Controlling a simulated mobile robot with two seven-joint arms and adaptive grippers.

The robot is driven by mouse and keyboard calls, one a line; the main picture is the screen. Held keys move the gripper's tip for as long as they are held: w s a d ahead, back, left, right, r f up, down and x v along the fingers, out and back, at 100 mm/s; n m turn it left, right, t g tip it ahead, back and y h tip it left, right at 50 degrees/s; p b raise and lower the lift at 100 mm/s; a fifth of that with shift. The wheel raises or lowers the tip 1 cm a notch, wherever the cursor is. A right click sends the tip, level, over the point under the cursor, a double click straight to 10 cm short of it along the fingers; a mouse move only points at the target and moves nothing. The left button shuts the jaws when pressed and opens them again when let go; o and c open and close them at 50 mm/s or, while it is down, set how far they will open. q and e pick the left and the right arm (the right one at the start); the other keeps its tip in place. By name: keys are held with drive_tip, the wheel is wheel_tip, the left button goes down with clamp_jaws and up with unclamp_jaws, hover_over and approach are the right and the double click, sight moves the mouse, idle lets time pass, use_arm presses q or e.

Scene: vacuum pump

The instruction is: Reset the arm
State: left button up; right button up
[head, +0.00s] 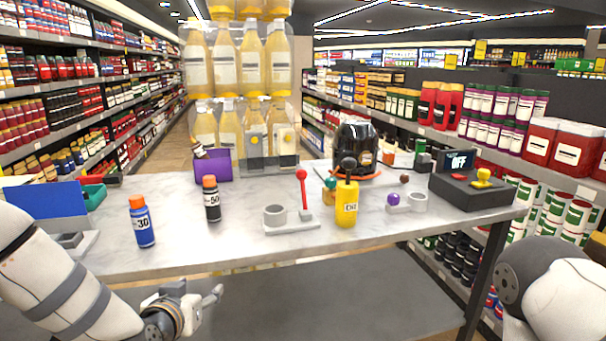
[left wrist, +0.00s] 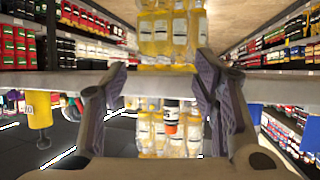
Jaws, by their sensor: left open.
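My left gripper (head: 196,300) is in front of the table's front edge, low in the head view, with its fingers pointing right. It is open and empty. In the left wrist view its two fingers (left wrist: 162,92) stand wide apart, with nothing gripped between them. My left arm comes in from the lower left, beside the table. My right arm shows at the lower right as a white and dark link; its gripper is out of the picture.
The marble table (head: 150,185) holds a blue bottle (head: 142,222), a black bottle (head: 212,200), a yellow bottle (head: 347,204), a grey ring stand (head: 275,216), a black pump (head: 357,150) and a dark control box (head: 472,190). A blue panel (head: 45,200) stands at left.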

use_arm(q)
drive_tip(key=s+d+f+g+h, duration=0.15)
drive_tip(key=s+f+g, duration=0.55)
drive_tip(key=s+f, duration=1)
drive_tip(key=s+a+f+g, duration=0.1)
drive_tip(key=s+g, duration=0.2)
drive_tip(key=s, duration=1)
drive_tip(key=s+a+f+g+y, duration=0.1)
drive_tip(key=s+g, duration=0.3)
drive_tip(key=s, duration=1)
drive_tip(key=shift+a+f, duration=0.2)
drive_tip(key=shift+a, duration=0.25)
